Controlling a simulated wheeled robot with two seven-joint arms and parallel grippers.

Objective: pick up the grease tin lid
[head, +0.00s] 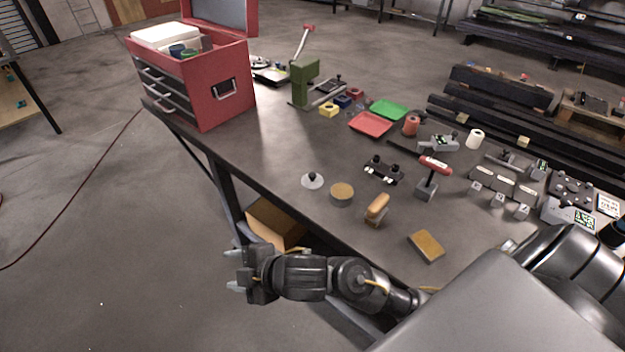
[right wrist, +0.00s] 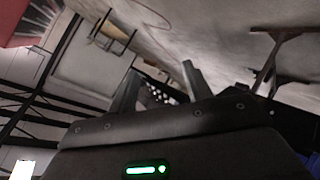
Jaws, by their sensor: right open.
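The grease tin lid (head: 312,181), a pale round disc with a dark knob on top, lies on the dark workbench (head: 265,145) near its front edge. The round tin (head: 342,194) with a tan top stands just right of it. My right gripper (head: 233,270) is open and empty, out past the bench's front edge, below and left of the lid in the head view. Its two fingers stand apart in the right wrist view (right wrist: 158,82), with neither lid nor tin visible there. My left gripper is not in view.
A wooden-handled brush (head: 377,208) and a tan block (head: 426,246) lie right of the tin. A red tool chest (head: 215,85) stands at the bench's far left. A cardboard box (head: 273,222) sits under the bench. Bare bench surrounds the lid's left side.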

